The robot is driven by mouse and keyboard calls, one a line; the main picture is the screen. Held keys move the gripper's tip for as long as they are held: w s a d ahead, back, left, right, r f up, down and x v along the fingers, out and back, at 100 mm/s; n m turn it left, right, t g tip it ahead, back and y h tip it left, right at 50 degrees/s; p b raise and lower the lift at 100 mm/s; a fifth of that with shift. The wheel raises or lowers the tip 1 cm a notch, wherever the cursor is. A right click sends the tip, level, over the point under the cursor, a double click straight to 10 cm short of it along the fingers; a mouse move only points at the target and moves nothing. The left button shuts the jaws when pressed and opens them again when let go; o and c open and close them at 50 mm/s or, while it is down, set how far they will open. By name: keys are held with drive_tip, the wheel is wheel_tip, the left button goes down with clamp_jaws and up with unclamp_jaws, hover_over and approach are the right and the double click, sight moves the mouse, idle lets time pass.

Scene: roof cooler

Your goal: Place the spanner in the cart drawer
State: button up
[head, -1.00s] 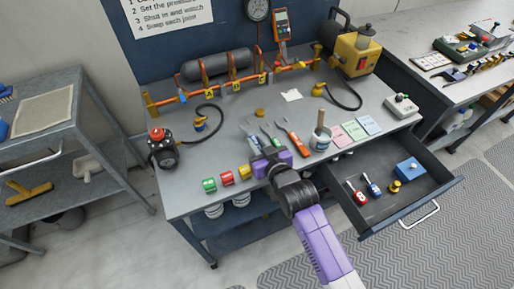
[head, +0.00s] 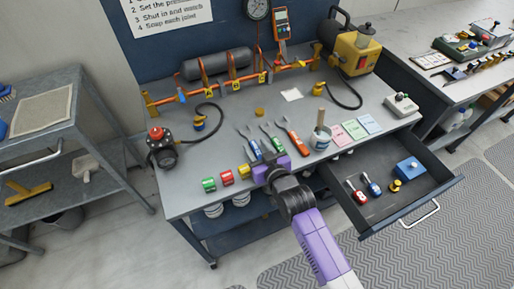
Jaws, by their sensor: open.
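Three hand tools with grey metal heads lie side by side on the bench: one with a blue handle (head: 255,149), one with a green handle (head: 277,145) and one with an orange handle (head: 296,139). They look like spanners, but are too small to tell apart by type. My gripper (head: 268,163) is open and empty at the near ends of the blue and green handles, partly covering them. Whether it touches them is unclear. An open drawer (head: 425,202) juts from the bench's right front. A grey cart (head: 75,125) stands at the left; a light handle bar (head: 35,160) shows on it.
The drawer holds red and blue items and a blue box (head: 409,169). Green, red and yellow rolls (head: 227,178) line the bench's front edge. A cup (head: 320,138) stands right of the tools. A yellow brush (head: 28,190) lies on the cart's lower shelf.

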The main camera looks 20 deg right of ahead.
drive_tip(key=shift+r, duration=0.1)
drive_tip(key=v, duration=1.2)
drive_tip(key=f+v, duration=0.2)
drive_tip(key=v, duration=2.3)
drive_tip(key=shift+s+a+f, duration=0.25)
drive_tip(key=shift+s, duration=0.1)
drive_tip(key=shift+o, duration=0.5)
drive_tip(key=s+r, duration=0.6)
drive_tip(key=shift+s, duration=0.15)
